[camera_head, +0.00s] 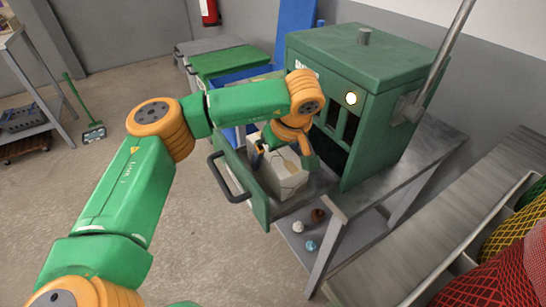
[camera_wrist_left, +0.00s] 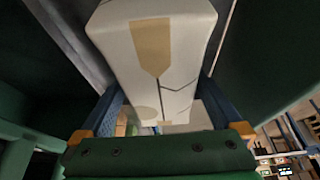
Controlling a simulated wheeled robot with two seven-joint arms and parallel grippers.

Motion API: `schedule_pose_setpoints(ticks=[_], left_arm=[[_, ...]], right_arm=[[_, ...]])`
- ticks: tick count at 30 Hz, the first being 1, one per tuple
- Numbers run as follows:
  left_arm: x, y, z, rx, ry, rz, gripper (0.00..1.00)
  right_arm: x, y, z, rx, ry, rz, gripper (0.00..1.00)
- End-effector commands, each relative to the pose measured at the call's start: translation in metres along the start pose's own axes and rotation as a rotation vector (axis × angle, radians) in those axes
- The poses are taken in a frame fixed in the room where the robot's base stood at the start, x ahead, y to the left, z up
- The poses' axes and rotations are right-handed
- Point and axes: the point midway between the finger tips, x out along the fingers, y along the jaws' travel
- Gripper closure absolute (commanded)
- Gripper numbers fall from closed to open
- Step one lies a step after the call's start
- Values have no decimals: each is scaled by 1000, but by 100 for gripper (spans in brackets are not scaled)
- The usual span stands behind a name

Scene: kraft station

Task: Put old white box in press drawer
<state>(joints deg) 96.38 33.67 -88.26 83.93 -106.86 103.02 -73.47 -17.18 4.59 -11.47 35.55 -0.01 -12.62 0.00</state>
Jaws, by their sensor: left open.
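The old white box (camera_head: 284,180), with tan patches and dark lines, sits in the pulled-out press drawer (camera_head: 257,202) of the green press (camera_head: 352,75). In the left wrist view the box (camera_wrist_left: 185,40) fills the upper middle. My left gripper (camera_head: 277,148) is over the box in the drawer. Its jaws are open, with the blue fingers (camera_wrist_left: 161,95) on either side of the box; I cannot tell whether they touch it. My arm hides part of the box and drawer. My right gripper is out of view.
The drawer's dark handle (camera_head: 228,178) sticks out to the left. The press stands on a metal table (camera_head: 390,185) with small balls on its lower shelf. A grey conveyor-like surface (camera_head: 450,220) and crates of netted produce (camera_head: 490,285) are at right. The floor at left is mostly clear.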

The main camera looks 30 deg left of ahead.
Motion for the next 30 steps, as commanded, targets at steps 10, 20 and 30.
schedule_pose_setpoints(ticks=[10,20,30], left_arm=[[-93,0,-1,1,4,2,0],[-108,0,0,0,1,-1,0],[-108,0,0,1,1,-1,0]], right_arm=[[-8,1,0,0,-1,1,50],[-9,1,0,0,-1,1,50],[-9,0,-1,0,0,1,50]])
